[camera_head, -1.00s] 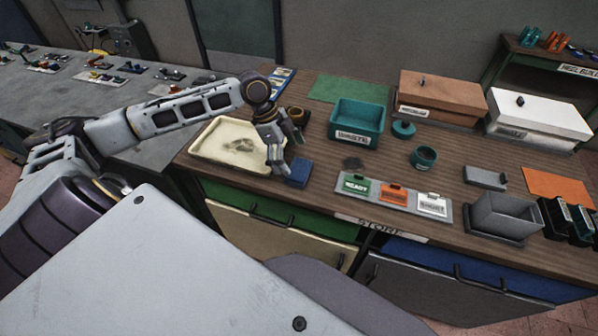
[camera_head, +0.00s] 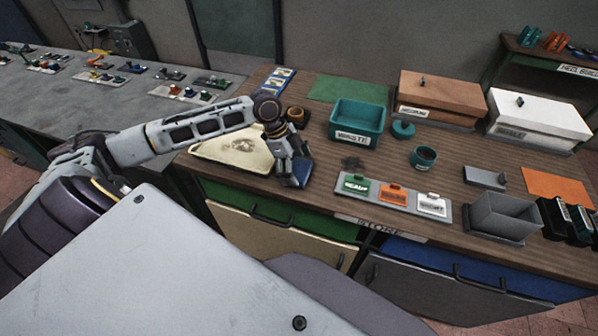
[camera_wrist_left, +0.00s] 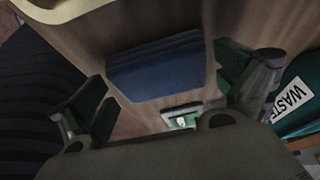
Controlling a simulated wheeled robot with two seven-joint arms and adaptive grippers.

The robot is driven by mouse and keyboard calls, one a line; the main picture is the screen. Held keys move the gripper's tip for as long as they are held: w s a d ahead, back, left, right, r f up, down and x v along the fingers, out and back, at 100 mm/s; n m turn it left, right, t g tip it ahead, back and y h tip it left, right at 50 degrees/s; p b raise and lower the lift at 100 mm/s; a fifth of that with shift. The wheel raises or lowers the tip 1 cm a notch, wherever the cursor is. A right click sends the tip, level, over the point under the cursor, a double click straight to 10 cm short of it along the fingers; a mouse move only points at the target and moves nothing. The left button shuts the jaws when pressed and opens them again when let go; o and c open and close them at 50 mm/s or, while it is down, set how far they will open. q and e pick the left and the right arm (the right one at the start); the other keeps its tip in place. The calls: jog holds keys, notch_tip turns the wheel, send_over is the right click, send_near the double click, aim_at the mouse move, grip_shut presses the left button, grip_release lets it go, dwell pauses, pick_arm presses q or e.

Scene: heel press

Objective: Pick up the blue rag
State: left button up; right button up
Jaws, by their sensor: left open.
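The blue rag (camera_head: 300,172) is a folded blue block on the wooden bench, near its front edge and right of the cream tray. In the head view my left gripper (camera_head: 291,180) is over it and hides much of it. In the left wrist view the rag (camera_wrist_left: 157,66) lies between the two spread fingers of the left gripper (camera_wrist_left: 160,98), with a gap on each side. The left gripper is open and empty. My right gripper is not in view.
The cream tray (camera_head: 215,150) with a dark stain lies left of the gripper. A teal bin (camera_head: 357,125) stands behind right. A grey strip with green, orange and white tags (camera_head: 392,194) lies to the right. A dark smudge (camera_head: 352,163) marks the bench between.

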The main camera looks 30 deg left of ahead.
aim_at(297, 169)
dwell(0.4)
pick_arm(q)
jog(key=c, duration=0.7)
notch_tip(297, 169, up, 10)
dwell(0.6)
